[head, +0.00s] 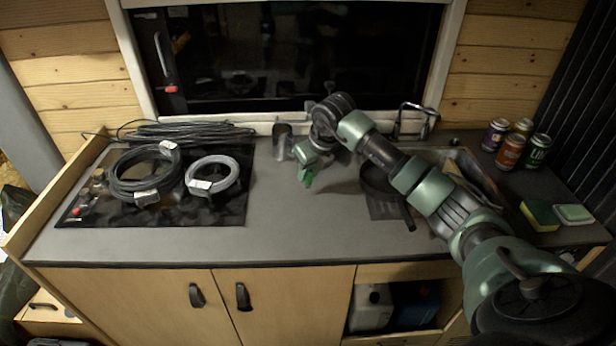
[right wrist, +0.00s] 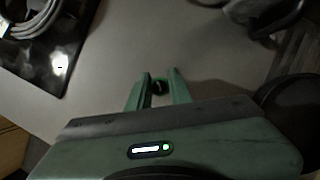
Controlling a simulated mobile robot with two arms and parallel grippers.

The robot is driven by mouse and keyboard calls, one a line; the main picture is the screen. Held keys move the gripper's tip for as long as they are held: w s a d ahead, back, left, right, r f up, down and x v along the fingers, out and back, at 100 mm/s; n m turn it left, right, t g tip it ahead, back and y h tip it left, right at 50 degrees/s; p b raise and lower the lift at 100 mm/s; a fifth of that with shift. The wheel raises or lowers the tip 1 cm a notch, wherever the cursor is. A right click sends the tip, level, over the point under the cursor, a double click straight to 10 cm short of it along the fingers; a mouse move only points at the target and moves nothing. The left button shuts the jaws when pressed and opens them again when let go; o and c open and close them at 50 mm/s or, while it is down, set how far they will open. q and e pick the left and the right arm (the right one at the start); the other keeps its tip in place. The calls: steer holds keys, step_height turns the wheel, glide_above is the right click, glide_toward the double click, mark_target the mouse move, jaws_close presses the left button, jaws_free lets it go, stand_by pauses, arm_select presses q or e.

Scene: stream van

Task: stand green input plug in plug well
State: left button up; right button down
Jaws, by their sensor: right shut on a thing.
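My right gripper (head: 307,174) hangs over the bare middle of the counter, fingers pointing down. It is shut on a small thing. A grey cylinder (head: 282,141), possibly the plug well, stands just behind and left of the gripper. My left gripper is not in view.
Coiled cables (head: 212,174) lie on the black hob (head: 110,212) at left. A dark pan (head: 384,182) is right of the gripper, under my right arm. Cans (head: 510,151) and sponges (head: 540,215) are far right. The front middle of the counter (head: 285,235) is clear.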

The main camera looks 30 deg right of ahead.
mark_target(308, 180)
step_height(308, 180, down, 2)
steer(key=shift+f, duration=0.2)
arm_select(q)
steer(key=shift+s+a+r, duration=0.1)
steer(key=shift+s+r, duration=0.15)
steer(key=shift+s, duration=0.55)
arm_select(e)
steer(key=shift+f, duration=0.15)
steer(key=c, duration=1.7)
jaws_free()
steer(key=shift+f, duration=0.15)
steer(key=o, duration=0.4)
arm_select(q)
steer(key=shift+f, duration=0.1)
